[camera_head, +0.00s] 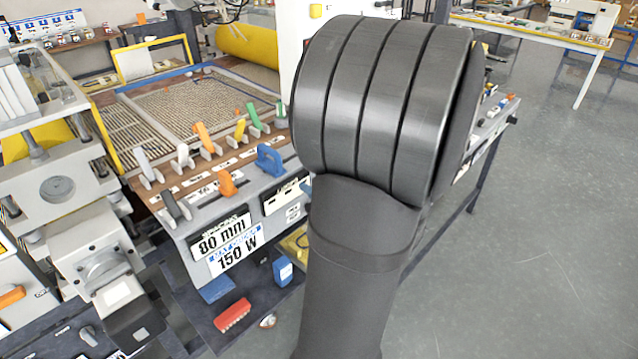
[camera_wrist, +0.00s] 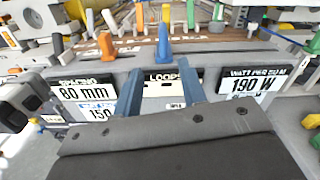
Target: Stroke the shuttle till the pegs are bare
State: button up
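In the wrist view, my gripper (camera_wrist: 158,75) has its two blue fingers apart with nothing between them. They point at the front of a bench panel, and an upright blue handle (camera_wrist: 163,46) stands just beyond their tips. That blue handle (camera_head: 270,160) also shows in the head view, on the panel's sloped front. An orange handle (camera_wrist: 106,44) is to its left. I cannot tell which part is the shuttle. Behind stands a row of coloured upright levers, such as an orange one (camera_head: 204,137). Pegs cannot be made out clearly. In the head view my own arm hides the gripper.
A brown mesh (camera_head: 190,105) lies on the bench behind the levers. The panel carries an "80 mm" label (camera_head: 222,238) and a "190 W" label (camera_wrist: 246,85). A grey machine (camera_head: 70,200) stands close on the left. Open floor (camera_head: 540,200) is at right.

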aim_at(274, 154)
jog(key=shift+w, duration=0.15)
jog(key=x, duration=1.8)
jog(key=shift+w+d+f, duration=0.1)
jog(key=shift+w, duration=0.1)
grip_shut()
